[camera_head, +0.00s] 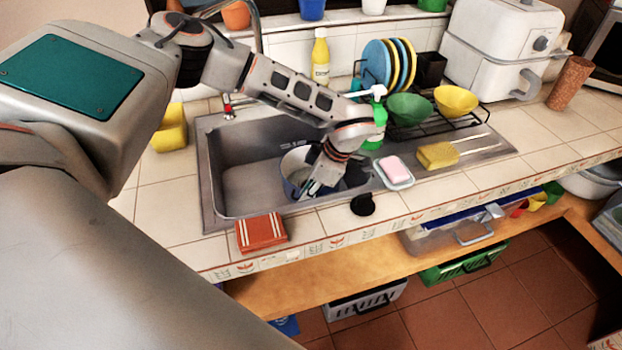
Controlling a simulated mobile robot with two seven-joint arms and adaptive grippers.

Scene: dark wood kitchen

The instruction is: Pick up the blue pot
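A round metal-looking pot (290,168) with a pale inside and a bluish tint on its lower side stands in the sink, partly hidden by my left arm. A black knob-like end (362,204) shows at the sink's front edge beside it; I cannot tell whether it is the pot's handle. My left gripper (312,189) points down over the pot, at its opening. Its fingers are small and partly hidden, so its opening and any contact with the pot are unclear. A small blue pot (312,9) also stands on the ledge at the back. My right gripper is not in view.
The steel sink (215,205) surrounds the pot. A green soap bottle (376,128), pink soap on a dish (398,183) and a yellow sponge (437,155) are to the right. A red box (261,233) lies in front. A dish rack with plates (377,65) stands behind.

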